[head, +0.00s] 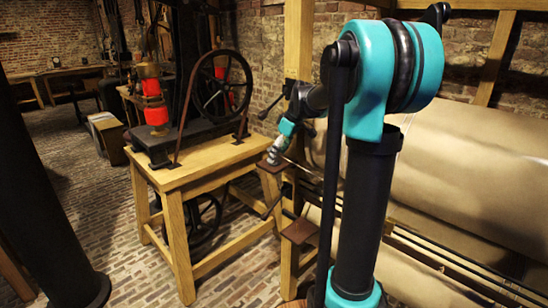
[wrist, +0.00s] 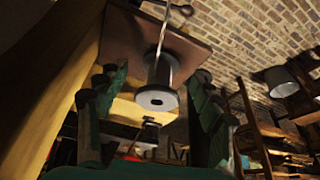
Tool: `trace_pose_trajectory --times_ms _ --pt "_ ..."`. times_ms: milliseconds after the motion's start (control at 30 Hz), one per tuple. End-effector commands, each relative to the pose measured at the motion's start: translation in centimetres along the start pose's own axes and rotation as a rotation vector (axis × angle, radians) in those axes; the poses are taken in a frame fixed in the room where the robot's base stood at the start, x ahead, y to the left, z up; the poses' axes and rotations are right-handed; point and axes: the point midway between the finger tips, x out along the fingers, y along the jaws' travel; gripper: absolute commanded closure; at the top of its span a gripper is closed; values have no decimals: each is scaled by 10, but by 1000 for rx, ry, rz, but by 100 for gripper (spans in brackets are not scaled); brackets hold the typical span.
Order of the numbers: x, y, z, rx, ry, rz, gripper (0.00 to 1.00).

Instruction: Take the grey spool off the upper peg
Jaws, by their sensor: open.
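The grey spool (wrist: 160,72) shows in the wrist view, with a pale round end with a dark hole facing the camera. It sits by a brown plate (wrist: 125,35), and a thin metal rod ending in a small loop runs past it. My gripper (wrist: 152,80) is open, with one green finger on each side of the spool and visible gaps between. In the head view my gripper (head: 279,146) is small, beside the wooden post at the upper brown plate (head: 275,166). The spool is hard to make out there. The peg is largely hidden by the spool.
A wooden table (head: 205,165) with a flywheel machine (head: 220,85) stands left of the post (head: 297,50). A lower brown plate (head: 299,230) juts out below. Large beige rolls (head: 470,160) lie at the right. The brick floor at the left has free room.

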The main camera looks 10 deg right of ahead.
Motion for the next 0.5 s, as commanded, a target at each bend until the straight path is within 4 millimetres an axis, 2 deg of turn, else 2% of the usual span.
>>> trace_pose_trajectory --times_ms 133,400,500 --pt "14 0 0 -1 0 0 34" --pt "17 0 0 0 0 0 34" --pt "16 0 0 0 0 0 46"
